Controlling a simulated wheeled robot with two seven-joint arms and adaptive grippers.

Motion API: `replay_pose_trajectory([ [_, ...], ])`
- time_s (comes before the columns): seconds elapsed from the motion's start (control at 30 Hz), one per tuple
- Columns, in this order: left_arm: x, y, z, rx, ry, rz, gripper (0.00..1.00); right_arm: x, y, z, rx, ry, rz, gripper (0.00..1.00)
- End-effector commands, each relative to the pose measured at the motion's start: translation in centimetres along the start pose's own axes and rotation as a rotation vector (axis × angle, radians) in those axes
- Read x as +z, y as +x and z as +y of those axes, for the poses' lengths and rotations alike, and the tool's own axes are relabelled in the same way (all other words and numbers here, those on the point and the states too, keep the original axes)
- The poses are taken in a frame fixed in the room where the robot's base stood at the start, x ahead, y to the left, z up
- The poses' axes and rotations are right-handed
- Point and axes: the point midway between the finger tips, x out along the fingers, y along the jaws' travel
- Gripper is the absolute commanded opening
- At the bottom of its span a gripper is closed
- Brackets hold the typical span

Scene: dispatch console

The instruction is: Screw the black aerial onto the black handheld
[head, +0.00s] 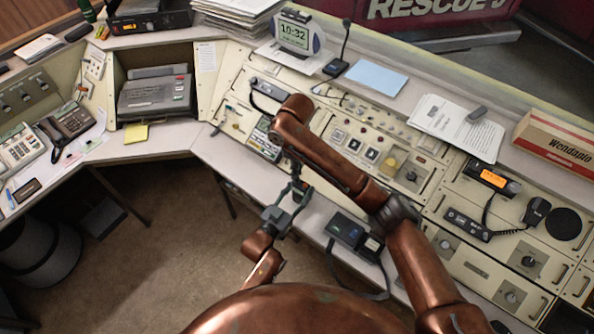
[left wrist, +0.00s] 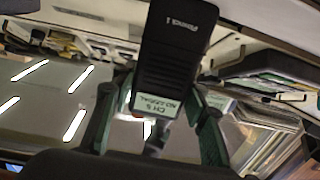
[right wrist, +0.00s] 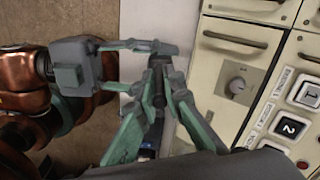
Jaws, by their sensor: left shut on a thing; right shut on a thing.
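The black handheld (left wrist: 175,60) fills the middle of the left wrist view, with a pale label reading "CH 5 NO SIGNAL" at its lower end. My left gripper (left wrist: 155,105) is shut on it, one green finger on each side. In the head view my left gripper (head: 290,202) is just below my right gripper (head: 297,180), in front of the console. In the right wrist view my right gripper (right wrist: 160,88) is shut on a small dark piece, apparently the black aerial (right wrist: 157,66), between the left gripper's fingers. Whether aerial and handheld touch is hidden.
A black box with a strap (head: 352,236) lies on the console's front ledge, right of the grippers. The console panel (head: 330,125) lies close behind them. A black hand microphone (head: 536,211) and a cardboard box (head: 556,140) are farther right. Open floor (head: 165,240) lies left.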

Motion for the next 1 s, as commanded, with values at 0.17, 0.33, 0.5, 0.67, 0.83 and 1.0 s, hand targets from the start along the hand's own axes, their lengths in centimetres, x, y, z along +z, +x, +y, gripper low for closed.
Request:
replay_pose_trajectory([
  [0.17,0.10,0.00,-0.17,-0.002,0.000,-0.003,0.00,0.06,0.04,0.20,0.004,0.037,0.001,0.00],
  [0.33,0.11,0.01,-0.17,-0.002,0.000,-0.003,0.00,0.07,0.05,0.21,0.005,0.034,0.001,0.00],
  [0.5,0.10,0.00,-0.15,-0.002,0.001,-0.003,0.00,0.05,0.05,0.17,0.004,0.034,0.001,0.19],
  [0.67,0.10,-0.01,-0.11,-0.001,0.001,-0.002,0.00,0.04,0.04,0.11,0.002,0.034,0.000,0.26],
  [0.83,0.10,-0.01,-0.07,-0.001,0.001,-0.002,0.00,0.03,0.03,0.07,0.002,0.034,0.000,0.27],
  [1.0,0.10,-0.01,-0.03,0.000,0.001,-0.002,0.00,0.27,-0.54,0.06,0.002,-0.036,-0.008,0.27],
])
